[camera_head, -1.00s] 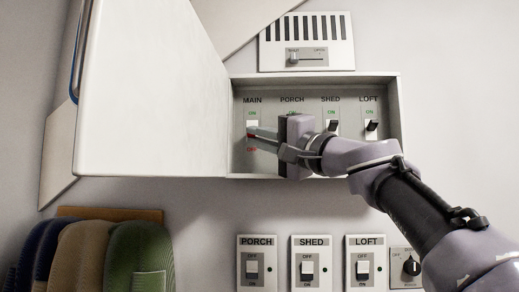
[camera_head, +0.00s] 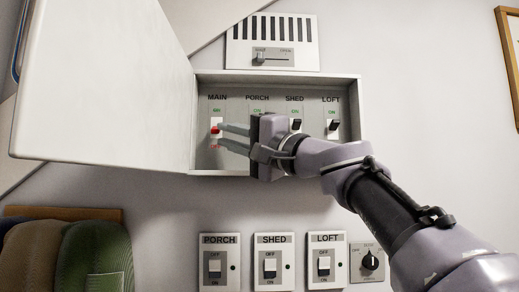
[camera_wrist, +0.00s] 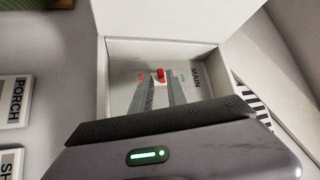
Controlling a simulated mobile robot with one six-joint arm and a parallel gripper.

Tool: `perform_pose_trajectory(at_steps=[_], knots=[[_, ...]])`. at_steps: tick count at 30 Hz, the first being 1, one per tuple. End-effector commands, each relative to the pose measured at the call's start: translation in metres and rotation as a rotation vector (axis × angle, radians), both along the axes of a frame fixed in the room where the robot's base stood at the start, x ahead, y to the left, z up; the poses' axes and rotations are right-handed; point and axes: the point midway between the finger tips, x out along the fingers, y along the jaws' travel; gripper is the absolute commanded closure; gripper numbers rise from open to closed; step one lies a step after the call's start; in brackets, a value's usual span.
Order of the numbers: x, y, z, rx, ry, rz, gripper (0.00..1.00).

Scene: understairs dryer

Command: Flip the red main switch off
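The red main switch (camera_head: 214,130) is at the left inside the open wall box, under the MAIN label, with ON above it and OFF below. In the wrist view the red lever (camera_wrist: 161,76) stands between the OFF and ON marks; I cannot tell for certain which way it is tipped. My gripper (camera_head: 221,135) is open, its two fingers spread apart and pointing left at the switch. In the wrist view the fingertips (camera_wrist: 160,84) lie close to the lever, one on each side; contact cannot be told. The fingers hold nothing. My gripper hides the porch breaker.
The box door (camera_head: 100,85) is swung open to the left. Shed (camera_head: 296,125) and loft (camera_head: 333,128) breakers sit right of my gripper. A vent (camera_head: 272,43) is above. Wall switches (camera_head: 270,262) and a knob (camera_head: 370,262) are below. Coats (camera_head: 90,260) hang lower left.

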Motion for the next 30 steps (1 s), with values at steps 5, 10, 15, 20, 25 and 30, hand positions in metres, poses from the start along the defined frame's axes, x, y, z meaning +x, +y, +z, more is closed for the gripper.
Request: perform_pose_trajectory(at_steps=[5, 10, 15, 20, 25, 30], knots=[[-0.036, -0.038, -0.020, 0.001, 0.001, -0.006, 0.81], [-0.071, -0.075, -0.034, 0.001, 0.000, -0.006, 0.81], [-0.094, -0.097, -0.043, 0.001, 0.001, -0.003, 0.81], [-0.101, -0.104, -0.046, 0.000, 0.000, -0.001, 0.81], [-0.101, -0.104, -0.045, 0.002, 0.000, 0.000, 0.81], [-0.101, -0.104, -0.045, 0.001, 0.000, 0.001, 0.81]])
